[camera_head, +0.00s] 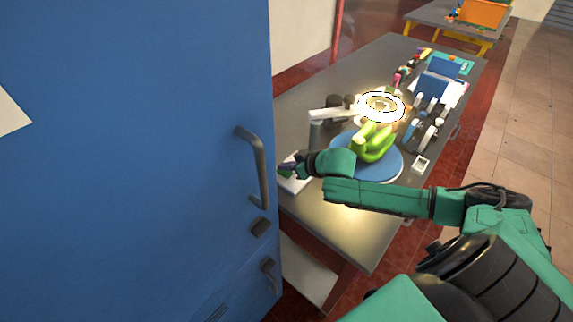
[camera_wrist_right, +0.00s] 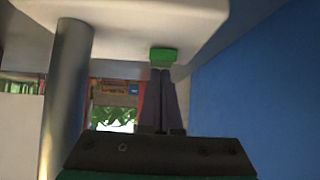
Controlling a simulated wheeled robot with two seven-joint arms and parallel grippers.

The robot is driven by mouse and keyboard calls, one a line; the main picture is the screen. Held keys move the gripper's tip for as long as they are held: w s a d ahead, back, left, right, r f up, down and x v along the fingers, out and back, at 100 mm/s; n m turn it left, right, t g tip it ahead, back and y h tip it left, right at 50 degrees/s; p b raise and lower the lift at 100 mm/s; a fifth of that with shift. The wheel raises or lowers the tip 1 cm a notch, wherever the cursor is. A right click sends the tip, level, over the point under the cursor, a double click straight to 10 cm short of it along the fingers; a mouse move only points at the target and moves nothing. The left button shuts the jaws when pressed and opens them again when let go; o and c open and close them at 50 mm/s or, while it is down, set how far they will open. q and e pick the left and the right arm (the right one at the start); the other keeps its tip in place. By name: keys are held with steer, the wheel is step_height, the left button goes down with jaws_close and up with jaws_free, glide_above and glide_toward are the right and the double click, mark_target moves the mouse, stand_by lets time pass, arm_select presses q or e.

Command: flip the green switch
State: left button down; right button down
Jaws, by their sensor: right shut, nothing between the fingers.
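The green switch (camera_wrist_right: 164,55) shows in the right wrist view as a small green block on the edge of a white lamp base (camera_wrist_right: 130,22). My right gripper (camera_wrist_right: 161,74) is shut and empty. Its fingertips are right at the switch in that view; I cannot tell whether they touch it. In the head view my right gripper (camera_head: 289,168) is over the white base (camera_head: 296,186), beside the blue cabinet, and the switch cannot be made out. The lamp's ring head (camera_head: 380,107) is lit. My left gripper is not in view.
A blue cabinet (camera_head: 130,130) with handles stands close on the left. A blue round plate (camera_head: 385,167) with green bananas (camera_head: 372,145) is beside my right arm on the grey table (camera_head: 345,225). A grey lamp post (camera_wrist_right: 66,95) stands left of my fingers in the wrist view.

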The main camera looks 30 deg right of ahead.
steer(key=shift+w+a+r, duration=0.1)
steer(key=shift+w+a, duration=0.15)
steer(key=shift+w, duration=0.55)
steer(key=r+p, duration=0.4)
steer(key=p, duration=0.1)
steer(key=shift+w+r+p, duration=0.2)
steer(key=shift+r+p, duration=0.1)
steer(key=shift+r, duration=0.05)
steer(key=shift+s+d+r+b, duration=0.1)
steer(key=shift+s+d+b, duration=0.05)
steer(key=shift+s+b, duration=0.2)
steer(key=w+r+p+v, duration=0.1)
steer(key=p+v, duration=0.2)
steer(key=v, duration=0.5)
steer(key=shift+a+r, duration=0.3)
steer(key=shift+r, duration=0.2)
steer(key=shift+s, duration=0.1)
